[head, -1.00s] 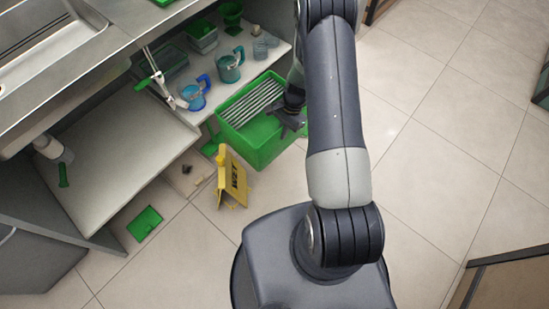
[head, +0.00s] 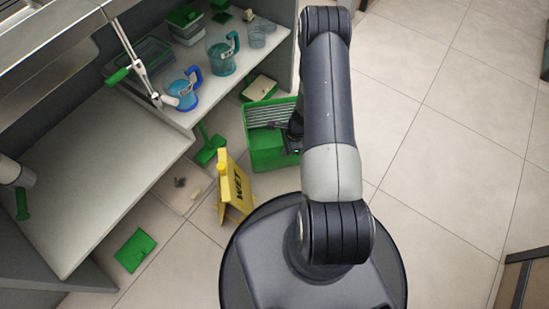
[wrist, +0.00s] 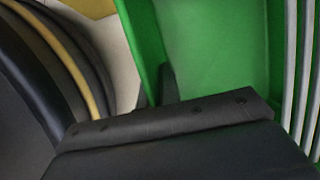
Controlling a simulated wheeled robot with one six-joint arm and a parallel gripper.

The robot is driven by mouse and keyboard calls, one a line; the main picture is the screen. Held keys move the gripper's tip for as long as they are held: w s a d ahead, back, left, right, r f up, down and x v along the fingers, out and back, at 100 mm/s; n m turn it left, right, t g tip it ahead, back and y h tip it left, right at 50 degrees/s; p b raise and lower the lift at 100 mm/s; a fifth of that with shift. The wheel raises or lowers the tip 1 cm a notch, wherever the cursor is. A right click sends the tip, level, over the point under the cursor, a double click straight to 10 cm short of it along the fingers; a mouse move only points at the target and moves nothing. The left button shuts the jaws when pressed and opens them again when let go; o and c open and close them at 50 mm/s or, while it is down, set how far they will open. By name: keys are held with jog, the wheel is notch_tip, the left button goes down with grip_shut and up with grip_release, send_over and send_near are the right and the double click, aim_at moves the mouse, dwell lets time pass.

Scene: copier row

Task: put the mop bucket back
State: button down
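The mop bucket (head: 272,153) is a green rectangular tub with a grey slatted wringer across its far part. It is at the centre of the head view, beside the shelf unit. My gripper (head: 294,128) is at the bucket's right side, partly hidden by my arm. In the wrist view, the bucket's green wall (wrist: 145,45) runs down into my gripper (wrist: 165,95), with a dark finger against its inner face and the wringer slats at right. My gripper appears shut on the bucket's rim; the second fingertip is hidden.
A yellow wet-floor sign (head: 236,190) stands just left of the bucket. A green dustpan-like item (head: 210,147) and a flat green piece (head: 135,250) lie on the floor. Jugs (head: 185,90) stand on the shelf (head: 215,95).

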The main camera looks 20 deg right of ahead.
aim_at(280, 167)
notch_tip(280, 167, down, 10)
jog(key=b, duration=0.4)
jog(key=shift+w+f, duration=0.15)
jog(key=shift+f, duration=0.1)
jog(key=shift+f, duration=0.15)
jog(key=c, duration=1.6)
grip_release()
jog(key=shift+c, duration=0.2)
jog(key=p+v, duration=0.4)
jog(key=v, duration=0.8)
jog(key=shift+p, duration=0.4)
jog(key=shift+a, duration=0.1)
